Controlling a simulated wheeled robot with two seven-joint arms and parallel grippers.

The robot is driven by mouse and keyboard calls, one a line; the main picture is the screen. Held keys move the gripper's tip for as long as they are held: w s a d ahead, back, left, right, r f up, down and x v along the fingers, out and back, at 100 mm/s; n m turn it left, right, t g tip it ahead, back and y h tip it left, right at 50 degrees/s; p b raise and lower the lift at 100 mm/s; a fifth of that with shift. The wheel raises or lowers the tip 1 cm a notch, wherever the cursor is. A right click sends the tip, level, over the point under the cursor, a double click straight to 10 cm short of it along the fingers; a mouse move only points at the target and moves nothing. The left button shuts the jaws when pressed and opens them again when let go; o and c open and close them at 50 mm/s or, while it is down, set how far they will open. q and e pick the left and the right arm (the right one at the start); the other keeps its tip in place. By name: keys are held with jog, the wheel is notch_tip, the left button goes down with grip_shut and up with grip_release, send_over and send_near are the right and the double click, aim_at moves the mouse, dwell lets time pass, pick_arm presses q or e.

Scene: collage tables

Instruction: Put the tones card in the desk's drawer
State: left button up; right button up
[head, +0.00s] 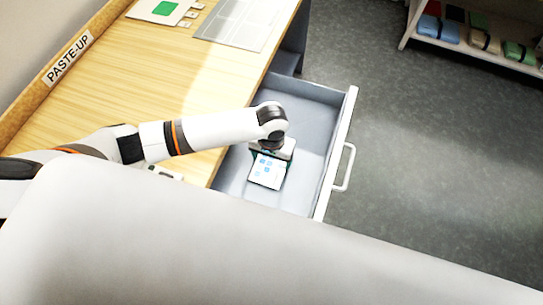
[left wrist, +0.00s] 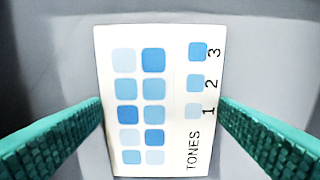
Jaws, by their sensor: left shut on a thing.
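The tones card (head: 266,171) is white with blue squares. In the left wrist view the card (left wrist: 140,100) shows the word TONES and the numbers 1, 2 and 3. My left gripper (head: 272,156) is over the open drawer and shut on the card, with a green finger at each side of it. The drawer (head: 312,92) is grey inside, with a white front and a handle, and is pulled out from the desk (head: 130,90). I cannot tell whether the card touches the drawer floor. My right gripper is not in view.
A sign reading PASTE-UP (head: 68,58) stands along the desk's edge. A card with a green square (head: 165,8) and a grey sheet (head: 238,22) lie on the desk. A shelf (head: 480,48) with folded items stands at the upper right. A large pale part of me covers the bottom.

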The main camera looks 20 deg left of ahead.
aim_at(272, 163)
pick_arm(q)
jog(key=o, duration=0.9)
jog(key=shift+f, duration=0.1)
jog(key=shift+c, duration=0.2)
notch_tip(272, 163, up, 12)
jog(key=p, duration=0.1)
